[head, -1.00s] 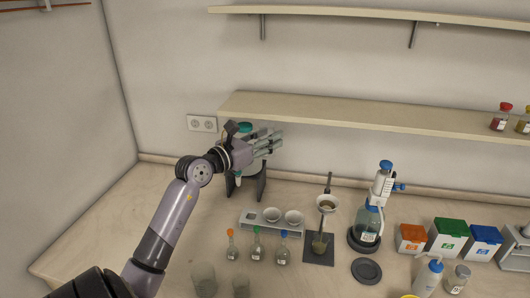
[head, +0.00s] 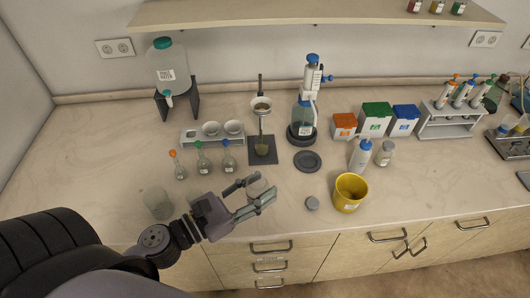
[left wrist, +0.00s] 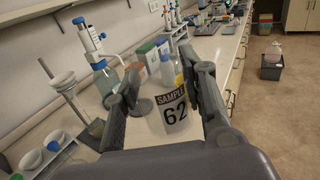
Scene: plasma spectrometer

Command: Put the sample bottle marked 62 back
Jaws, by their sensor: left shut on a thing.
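The sample bottle marked 62 (left wrist: 174,108) is held upright between the two fingers of my left gripper (left wrist: 165,95) in the left wrist view. Its label reads SAMPLE in yellow on black, with a large 62 below. In the head view my left gripper (head: 257,197) is over the front of the counter, shut on the pale bottle (head: 257,187), which the fingers partly cover. I cannot tell from these views how far the bottle is above the counter. My right gripper is not in view.
A dark round pad (head: 307,161) lies bare behind the gripper. Several flasks (head: 203,165) and a glass beaker (head: 157,203) are at left. The counter's front edge is close.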

